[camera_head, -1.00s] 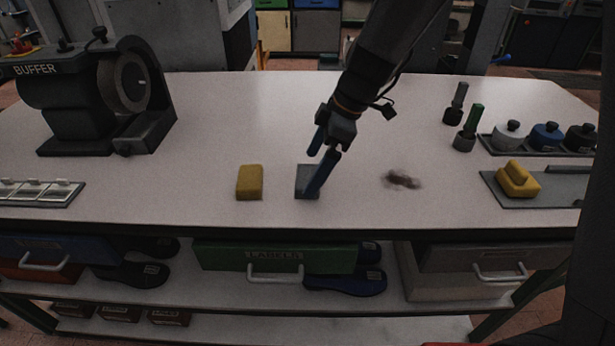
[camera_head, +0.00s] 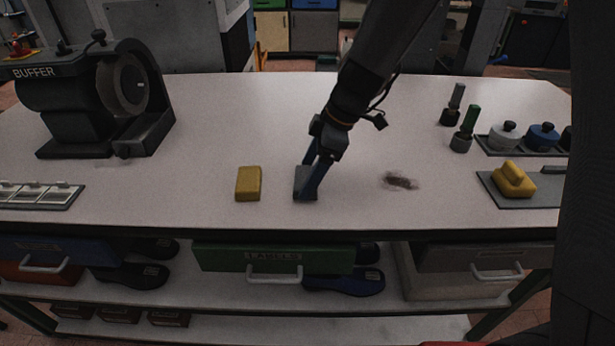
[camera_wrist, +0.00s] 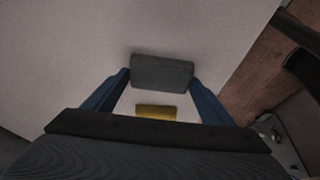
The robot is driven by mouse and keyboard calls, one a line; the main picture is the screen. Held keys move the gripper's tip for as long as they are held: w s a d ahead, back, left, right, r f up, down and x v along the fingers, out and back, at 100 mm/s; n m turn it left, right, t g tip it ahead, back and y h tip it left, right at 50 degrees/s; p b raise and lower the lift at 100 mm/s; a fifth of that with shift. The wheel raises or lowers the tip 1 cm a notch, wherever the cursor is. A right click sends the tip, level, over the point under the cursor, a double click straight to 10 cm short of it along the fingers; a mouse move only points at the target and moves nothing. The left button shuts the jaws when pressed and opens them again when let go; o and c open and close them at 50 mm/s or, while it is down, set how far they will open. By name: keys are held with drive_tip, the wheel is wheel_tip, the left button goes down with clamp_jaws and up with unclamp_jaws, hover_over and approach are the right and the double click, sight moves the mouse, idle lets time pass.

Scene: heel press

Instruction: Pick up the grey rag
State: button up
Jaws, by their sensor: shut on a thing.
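The grey rag (camera_head: 302,185) is a small folded block near the front edge of the white workbench. My gripper (camera_head: 308,188) is over it, with its blue fingers reaching down to the bench. In the wrist view the rag (camera_wrist: 162,71) sits between the two fingertips (camera_wrist: 160,78), one on each short side, and the gripper is shut on it. The rag looks to be at bench level; I see no clear gap beneath it. One finger hides part of its right side in the head view.
A yellow block (camera_head: 248,184) lies just left of the rag. A dark smudge (camera_head: 399,181) is to the right. A buffer machine (camera_head: 95,100) stands at the left. The bench (camera_head: 235,130) behind is clear.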

wheel_tip(320, 180, up, 10)
drive_tip(key=b, duration=0.2)
idle(0.3)
